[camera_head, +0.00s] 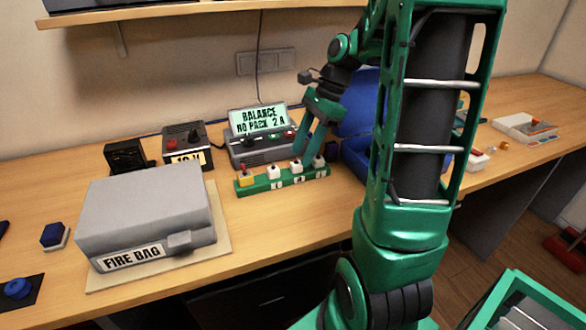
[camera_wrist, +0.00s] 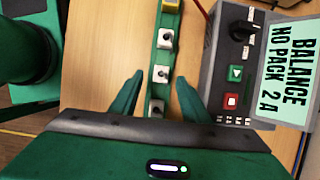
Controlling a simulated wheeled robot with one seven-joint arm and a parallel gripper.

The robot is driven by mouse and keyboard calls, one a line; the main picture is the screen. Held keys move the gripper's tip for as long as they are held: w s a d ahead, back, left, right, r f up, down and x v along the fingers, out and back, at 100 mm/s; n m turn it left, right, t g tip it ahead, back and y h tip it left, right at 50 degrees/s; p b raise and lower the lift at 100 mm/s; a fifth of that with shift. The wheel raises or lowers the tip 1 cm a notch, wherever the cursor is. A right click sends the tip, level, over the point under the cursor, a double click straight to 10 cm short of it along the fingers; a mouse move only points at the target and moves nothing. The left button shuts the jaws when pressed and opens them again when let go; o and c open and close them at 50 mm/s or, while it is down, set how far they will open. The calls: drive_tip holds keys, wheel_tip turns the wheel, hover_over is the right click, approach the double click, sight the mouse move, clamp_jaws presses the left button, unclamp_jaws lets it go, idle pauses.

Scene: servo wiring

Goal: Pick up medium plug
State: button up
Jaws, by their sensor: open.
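A green rack (camera_head: 262,187) on the desk holds a row of small plugs, one yellow with a red top (camera_head: 246,178) and three white. The middle white plug (camera_head: 296,167), seemingly the medium one, also shows in the wrist view (camera_wrist: 160,74); the labels are too small to read surely. My gripper (camera_head: 308,152) is open and empty, pointing down at the rack. In the wrist view its fingertips (camera_wrist: 159,77) lie either side of the rack, level with the middle white plug. I cannot tell how far above it they are.
A grey balance box (camera_head: 250,152) with a screen stands close behind the rack. A grey fire bag box (camera_head: 145,212) lies to the left, near a small meter (camera_head: 187,145). A blue open case (camera_head: 362,118) is partly hidden by my arm. Bare desk lies in front of the rack.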

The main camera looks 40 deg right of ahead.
sight(296, 162)
drive_tip(key=shift+x, duration=1.75)
drive_tip(key=shift+w, duration=0.15)
clamp_jaws()
drive_tip(key=shift+r, duration=0.1)
drive_tip(key=shift+d+r, duration=0.1)
drive_tip(key=shift+r, duration=0.5)
wheel_tip(296, 162, up, 2)
drive_tip(key=shift+r, duration=0.2)
drive_tip(key=s+a+r, duration=0.3)
drive_tip(key=a+r, duration=0.4)
drive_tip(key=a, duration=0.4)
drive_tip(key=shift+s, duration=0.4)
drive_tip(key=shift+a+r, duration=0.1)
